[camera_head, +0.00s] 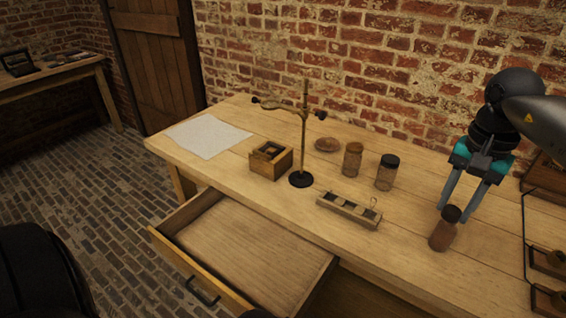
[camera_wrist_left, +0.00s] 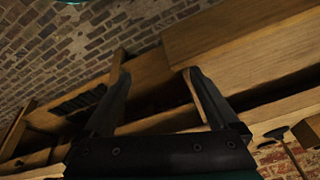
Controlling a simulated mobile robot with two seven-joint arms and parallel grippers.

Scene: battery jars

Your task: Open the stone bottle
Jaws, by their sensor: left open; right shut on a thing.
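A small reddish-brown bottle (camera_head: 442,236) with a dark cap (camera_head: 451,213) is at the right part of the table; I take it for the stone bottle. My right gripper (camera_head: 455,212) reaches down from above and is shut on this bottle near its cap. The bottle looks nearly upright; I cannot tell whether its base touches the table. My left gripper (camera_wrist_left: 157,82) is open and empty in the left wrist view, with wooden furniture beyond its fingers. Its fingers do not show in the head view.
On the table (camera_head: 235,125) stand a brown-lidded jar (camera_head: 352,162), a black-lidded jar (camera_head: 386,175), a metal stand (camera_head: 304,130), a wooden box (camera_head: 268,163), and a slotted holder (camera_head: 348,210). An open drawer (camera_head: 245,255) juts from the front. A wire rack (camera_head: 527,225) is at right.

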